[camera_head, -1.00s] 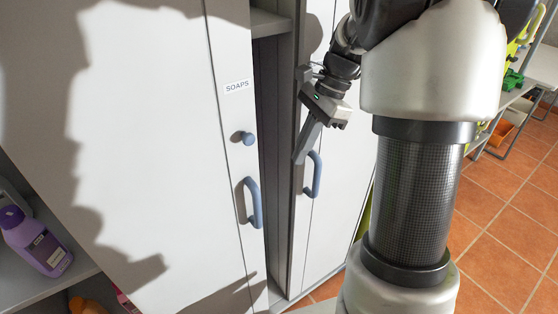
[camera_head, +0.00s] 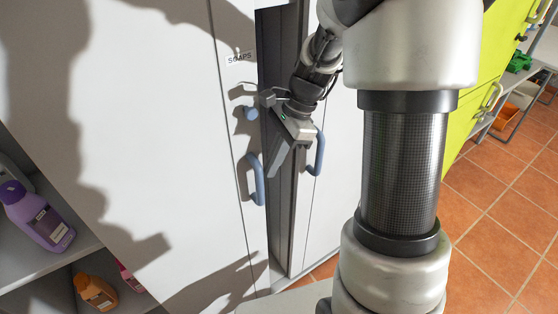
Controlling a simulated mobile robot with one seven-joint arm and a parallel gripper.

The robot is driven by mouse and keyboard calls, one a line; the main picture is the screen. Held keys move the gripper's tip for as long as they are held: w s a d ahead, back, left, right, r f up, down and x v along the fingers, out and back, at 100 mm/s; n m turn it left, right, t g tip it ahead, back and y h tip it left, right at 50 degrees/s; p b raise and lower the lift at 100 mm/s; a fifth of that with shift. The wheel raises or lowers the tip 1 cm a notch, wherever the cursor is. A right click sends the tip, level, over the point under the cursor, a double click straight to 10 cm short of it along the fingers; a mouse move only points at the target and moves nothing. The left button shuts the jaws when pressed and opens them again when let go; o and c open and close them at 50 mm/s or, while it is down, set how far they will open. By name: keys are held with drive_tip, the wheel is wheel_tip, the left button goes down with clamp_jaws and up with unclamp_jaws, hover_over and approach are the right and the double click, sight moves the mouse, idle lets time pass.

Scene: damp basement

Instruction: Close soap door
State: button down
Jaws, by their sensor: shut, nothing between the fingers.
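The soap door (camera_head: 150,120) is a tall light-grey panel labelled "SOAPS" (camera_head: 239,58). It stands ajar, with a dark gap along its right edge. A blue round knob (camera_head: 251,113) and a blue bar handle (camera_head: 256,180) sit near that edge. My gripper (camera_head: 274,172) is shut and empty. In the picture it lies over the gap, just right of the soap door's handle. I cannot tell whether it touches the door. Part of the gap is hidden behind my gripper.
The neighbouring door (camera_head: 322,215) has its own blue handle (camera_head: 319,153), close beside my gripper. Shelves at left hold a purple bottle (camera_head: 40,217) and an orange bottle (camera_head: 94,291). A yellow-green cabinet (camera_head: 490,75) stands at right. Tiled floor (camera_head: 490,220) is open at lower right.

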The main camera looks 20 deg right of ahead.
drive_tip(key=s+a+p, duration=0.3)
drive_tip(key=s+a, duration=0.1)
drive_tip(key=a, duration=0.9)
drive_tip(key=s+a+p, duration=0.3)
drive_tip(key=s+a, duration=0.2)
drive_tip(key=a, duration=0.9)
drive_tip(key=shift+a, duration=0.3)
drive_tip(key=d+r+p, duration=0.1)
drive_tip(key=d+r, duration=0.6)
drive_tip(key=r, duration=0.2)
drive_tip(key=shift+w+d+r, duration=0.25)
drive_tip(key=shift+w+d, duration=0.1)
drive_tip(key=shift+w, duration=0.1)
